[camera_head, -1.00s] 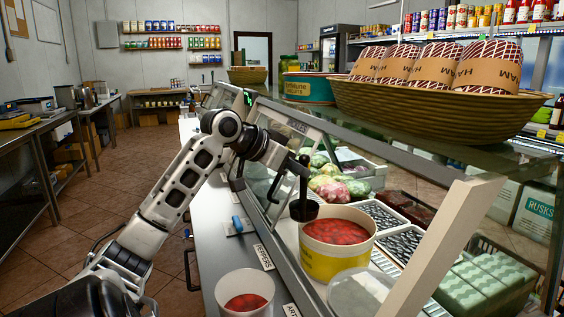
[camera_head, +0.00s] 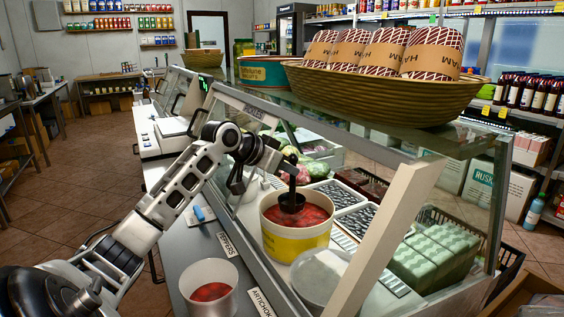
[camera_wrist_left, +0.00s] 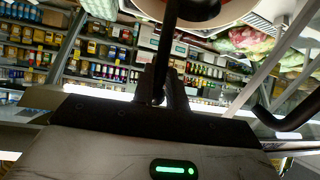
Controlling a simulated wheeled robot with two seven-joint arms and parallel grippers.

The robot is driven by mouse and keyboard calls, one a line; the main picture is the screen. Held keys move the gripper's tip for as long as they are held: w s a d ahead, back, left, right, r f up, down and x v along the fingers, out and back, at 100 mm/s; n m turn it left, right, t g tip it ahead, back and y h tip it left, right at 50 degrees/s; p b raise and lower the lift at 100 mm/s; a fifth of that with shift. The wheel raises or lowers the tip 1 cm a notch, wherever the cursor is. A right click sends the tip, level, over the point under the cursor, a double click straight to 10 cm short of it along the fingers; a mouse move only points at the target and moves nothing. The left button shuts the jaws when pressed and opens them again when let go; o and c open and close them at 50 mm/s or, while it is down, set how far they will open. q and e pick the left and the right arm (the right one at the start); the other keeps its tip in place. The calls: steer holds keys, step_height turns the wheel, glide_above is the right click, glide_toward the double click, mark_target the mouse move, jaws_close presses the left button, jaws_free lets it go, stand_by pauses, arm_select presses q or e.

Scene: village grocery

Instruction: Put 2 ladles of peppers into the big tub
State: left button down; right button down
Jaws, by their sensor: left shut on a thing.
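My left gripper (camera_head: 284,164) is shut on the handle of a black ladle (camera_head: 291,203). In the left wrist view the dark handle (camera_wrist_left: 171,45) rises from between the fingers (camera_wrist_left: 162,92). The ladle hangs upright with its bowl inside the rim of a yellow and white tub (camera_head: 296,243) of red peppers (camera_head: 311,215) in the display case. I cannot tell how deep the bowl sits or what it holds. A white tub (camera_head: 209,294) stands on the counter, with red peppers (camera_head: 211,291) low inside it. My right gripper is not in view.
A clear round lid (camera_head: 319,276) lies beside the yellow tub. The slanted glass and pale frame post (camera_head: 388,235) of the case are close. A basket of hams (camera_head: 385,95) stands on the glass top. Labels "PEPPERS" (camera_head: 227,245) and "ARTICHOK" (camera_head: 262,303) line the counter.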

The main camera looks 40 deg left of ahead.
mark_target(290, 198)
arm_select(q)
step_height(290, 198, down, 8)
steer(key=b, duration=0.3)
steer(key=shift+r, duration=0.1)
steer(key=shift+f, duration=0.2)
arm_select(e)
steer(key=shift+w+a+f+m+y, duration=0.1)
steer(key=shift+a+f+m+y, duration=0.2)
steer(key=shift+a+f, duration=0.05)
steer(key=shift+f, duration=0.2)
arm_select(q)
steer(key=shift+r, duration=0.1)
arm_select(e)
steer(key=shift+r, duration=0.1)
